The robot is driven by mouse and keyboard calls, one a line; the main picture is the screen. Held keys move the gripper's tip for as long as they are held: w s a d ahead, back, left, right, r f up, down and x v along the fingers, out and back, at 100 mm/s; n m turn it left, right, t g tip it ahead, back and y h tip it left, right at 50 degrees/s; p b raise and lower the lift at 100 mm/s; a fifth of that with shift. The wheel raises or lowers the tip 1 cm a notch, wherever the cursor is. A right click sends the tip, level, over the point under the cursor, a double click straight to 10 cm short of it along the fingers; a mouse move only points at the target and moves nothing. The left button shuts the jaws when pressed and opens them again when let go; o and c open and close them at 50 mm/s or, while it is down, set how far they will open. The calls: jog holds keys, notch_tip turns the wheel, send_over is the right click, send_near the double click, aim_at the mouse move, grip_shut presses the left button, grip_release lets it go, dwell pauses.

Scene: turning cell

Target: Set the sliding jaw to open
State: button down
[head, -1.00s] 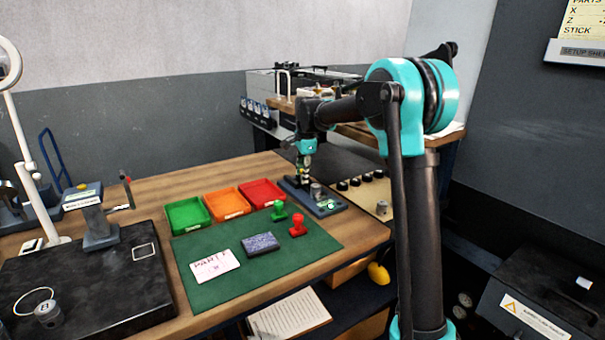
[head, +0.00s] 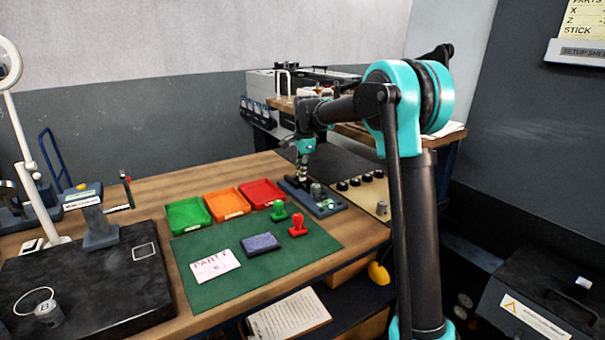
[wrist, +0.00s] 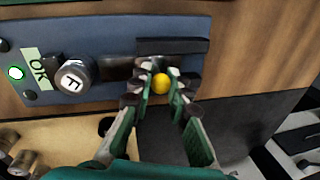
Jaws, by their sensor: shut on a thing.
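The fixture (head: 327,207) is a blue-grey block at the right of the bench in the head view. The wrist view shows its plate (wrist: 110,30) close up. A yellow ball knob (wrist: 161,84), apparently the sliding jaw's handle, sits between the fingers of my gripper (wrist: 160,85). My gripper is shut on the knob; it also shows small over the fixture in the head view (head: 302,180). A round metal part marked F (wrist: 75,77) stands on the plate left of the fingers. The fingers hide most of the jaw, so its contact with the part cannot be told.
A lit green lamp (wrist: 15,73) and an OK label (wrist: 36,68) are at the plate's left end. Red (head: 298,225) and green stamps (head: 279,211) stand close by on the green mat (head: 205,290). Several dark round pieces (head: 367,178) stand to the right.

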jog(key=shift+w+a, duration=0.4)
jog(key=shift+w, duration=0.2)
jog(key=shift+w+a, duration=0.35)
jog(key=shift+w, duration=0.25)
jog(key=c, duration=1.4)
grip_release()
jog(key=shift+r, duration=0.1)
jog(key=r, duration=0.4)
jog(key=s+r, duration=0.1)
jog(key=r, duration=0.2)
jog(key=s+r, duration=0.1)
jog(key=r, duration=0.3)
jog(key=shift+d+r, duration=0.3)
jog(key=shift+d, duration=0.1)
jog(key=shift+s, duration=0.1)
